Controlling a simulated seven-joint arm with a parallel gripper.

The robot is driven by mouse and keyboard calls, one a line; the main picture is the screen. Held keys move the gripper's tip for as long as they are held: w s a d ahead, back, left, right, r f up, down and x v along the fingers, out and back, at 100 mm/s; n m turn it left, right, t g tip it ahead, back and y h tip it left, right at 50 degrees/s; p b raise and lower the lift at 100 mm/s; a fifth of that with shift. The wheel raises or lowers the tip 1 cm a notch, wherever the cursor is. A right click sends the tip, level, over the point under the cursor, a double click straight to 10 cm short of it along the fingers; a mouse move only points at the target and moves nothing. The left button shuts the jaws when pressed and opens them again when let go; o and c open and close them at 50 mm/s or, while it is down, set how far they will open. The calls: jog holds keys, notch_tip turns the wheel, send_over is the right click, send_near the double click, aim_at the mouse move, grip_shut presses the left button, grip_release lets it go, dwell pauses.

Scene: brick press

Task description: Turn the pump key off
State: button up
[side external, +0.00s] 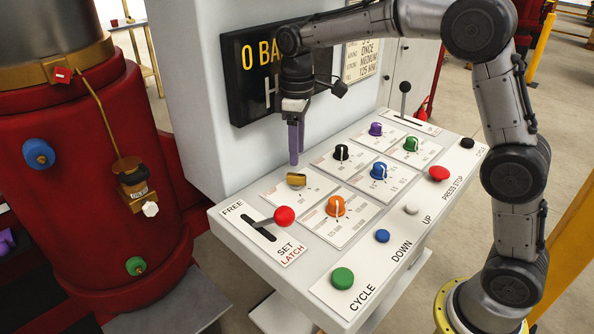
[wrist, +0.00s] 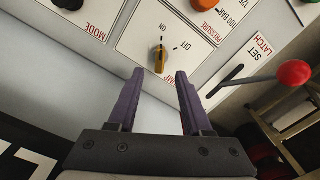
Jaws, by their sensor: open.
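The pump key (side external: 297,179) is a small yellow-gold knob on a white plate at the panel's back left. In the wrist view the pump key (wrist: 158,60) stands on the plate with OFF and ON printed beside it. Its pointer appears to face the ON side. My gripper (side external: 294,160), with purple fingers, points down just above the key. In the wrist view my gripper (wrist: 160,76) is open and empty, with the key just beyond and between the fingertips. The fingers do not appear to touch it.
A red-knobbed lever (side external: 284,215) stands in front of the key, and an orange knob (side external: 335,206) is to its right. A black knob (side external: 341,152) lies behind to the right. A dark display (side external: 255,80) is on the wall behind my gripper.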

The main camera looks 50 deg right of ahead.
aim_at(297, 174)
notch_tip(297, 174, down, 7)
jog(key=shift+r, duration=0.2)
grip_shut()
dwell(0.3)
